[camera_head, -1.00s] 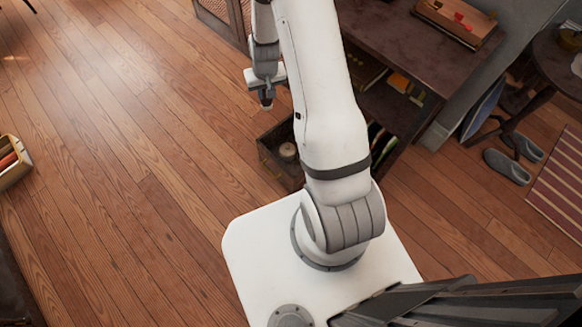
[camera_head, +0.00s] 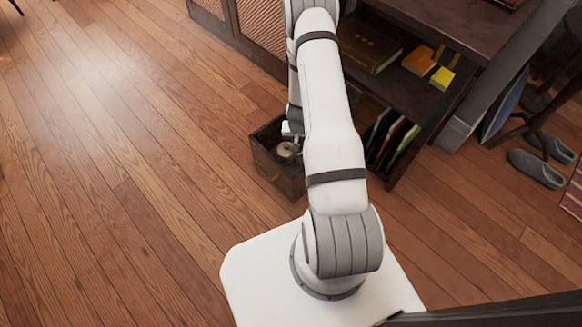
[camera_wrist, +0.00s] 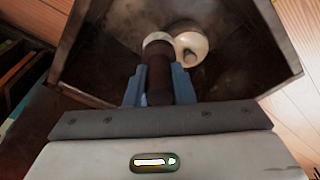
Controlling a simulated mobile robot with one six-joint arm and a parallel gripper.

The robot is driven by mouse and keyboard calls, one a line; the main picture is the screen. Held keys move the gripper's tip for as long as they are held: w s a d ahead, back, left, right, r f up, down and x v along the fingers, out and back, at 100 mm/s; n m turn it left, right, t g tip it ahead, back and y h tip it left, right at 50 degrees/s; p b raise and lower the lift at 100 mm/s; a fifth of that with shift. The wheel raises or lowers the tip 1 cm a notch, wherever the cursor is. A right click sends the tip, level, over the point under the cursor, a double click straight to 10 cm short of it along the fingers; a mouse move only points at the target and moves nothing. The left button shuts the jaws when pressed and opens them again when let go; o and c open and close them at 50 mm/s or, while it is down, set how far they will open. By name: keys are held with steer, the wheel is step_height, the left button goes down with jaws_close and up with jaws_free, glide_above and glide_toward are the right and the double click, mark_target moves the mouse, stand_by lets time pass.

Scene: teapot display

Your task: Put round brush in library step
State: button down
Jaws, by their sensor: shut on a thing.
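My gripper (camera_wrist: 159,90) is shut on a brown cylinder with a pale end, which appears to be the round brush (camera_wrist: 158,68). The brush points into an open dark wooden box, and I cannot tell whether its tip touches the bottom. The box's front shows in the head view (camera_head: 277,177), with a metal handle. It may be the library step, but its full shape is hidden. A cream round object (camera_wrist: 191,44) with a knob lies in the box beside the brush's pale end. In the head view my gripper (camera_head: 291,132) is small, partly behind my arm.
A dark shelf unit stands right of the box, with a brown book (camera_head: 369,48), an orange item (camera_head: 420,60) and upright folders (camera_head: 392,137). Grey slippers (camera_head: 537,168) lie at the right. The wooden floor (camera_head: 130,210) at left is clear.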

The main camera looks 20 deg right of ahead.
step_height(320, 180, down, 10)
steer(key=b, duration=0.5)
steer(key=shift+b, duration=0.3)
steer(key=shift+f+b, duration=0.5)
steer(key=shift+f, duration=0.05)
steer(key=c, duration=1.2)
jaws_free()
steer(key=shift+c, duration=0.2)
steer(key=shift+r, duration=0.1)
